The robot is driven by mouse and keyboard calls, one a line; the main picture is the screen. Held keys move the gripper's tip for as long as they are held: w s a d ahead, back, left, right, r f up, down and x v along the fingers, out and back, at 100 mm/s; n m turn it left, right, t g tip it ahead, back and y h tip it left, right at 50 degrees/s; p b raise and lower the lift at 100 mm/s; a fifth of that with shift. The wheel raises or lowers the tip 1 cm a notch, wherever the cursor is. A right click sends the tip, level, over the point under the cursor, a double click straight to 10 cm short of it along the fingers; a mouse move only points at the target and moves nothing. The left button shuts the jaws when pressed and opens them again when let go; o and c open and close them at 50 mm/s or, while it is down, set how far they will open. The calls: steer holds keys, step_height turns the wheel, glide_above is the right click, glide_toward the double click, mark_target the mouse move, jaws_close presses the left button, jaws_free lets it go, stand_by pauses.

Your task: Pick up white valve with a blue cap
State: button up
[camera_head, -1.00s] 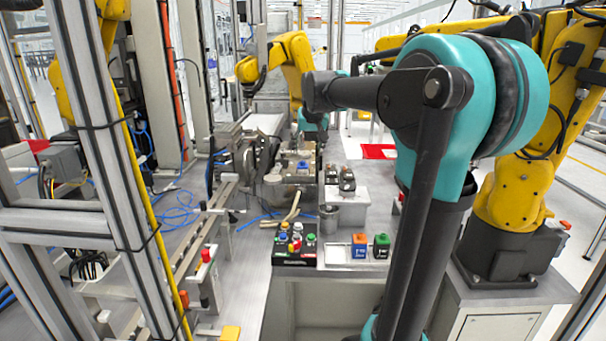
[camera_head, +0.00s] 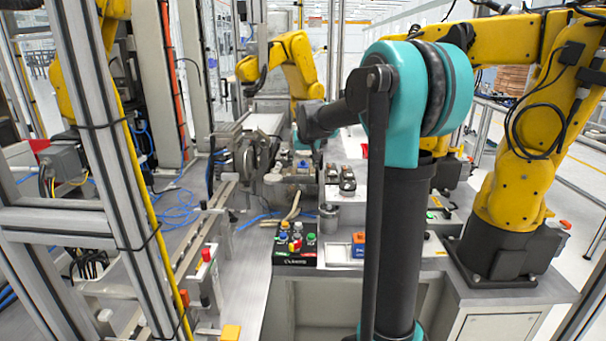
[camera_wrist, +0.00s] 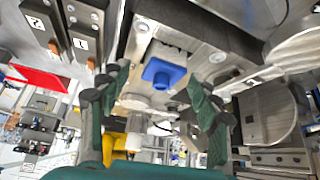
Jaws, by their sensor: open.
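The blue cap of the white valve (camera_wrist: 163,73) shows in the wrist view, with pale white parts around it. It sits at a grey metal fixture. In the head view, the valve (camera_head: 303,165) is a small blue and white spot at the middle of the bench. My gripper (camera_wrist: 158,82) is open, with one dark green finger on each side of the cap in the picture. The fingers look apart from the cap, and nothing is held. I cannot tell how far the fingertips are from it in depth. In the head view the gripper is small and partly hidden by my arm.
Two dark blocks with number labels (camera_wrist: 79,42) lie beside the fixture. A button box (camera_head: 296,245) and an orange-and-blue block (camera_head: 359,244) stand nearer on the bench. A yellow robot arm (camera_head: 293,62) stands behind. A metal round part (camera_wrist: 268,113) is at the right.

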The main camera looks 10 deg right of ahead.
steer(key=shift+c, duration=0.5)
steer(key=c, duration=1.3)
steer(key=shift+o, duration=0.2)
steer(key=shift+r, duration=0.1)
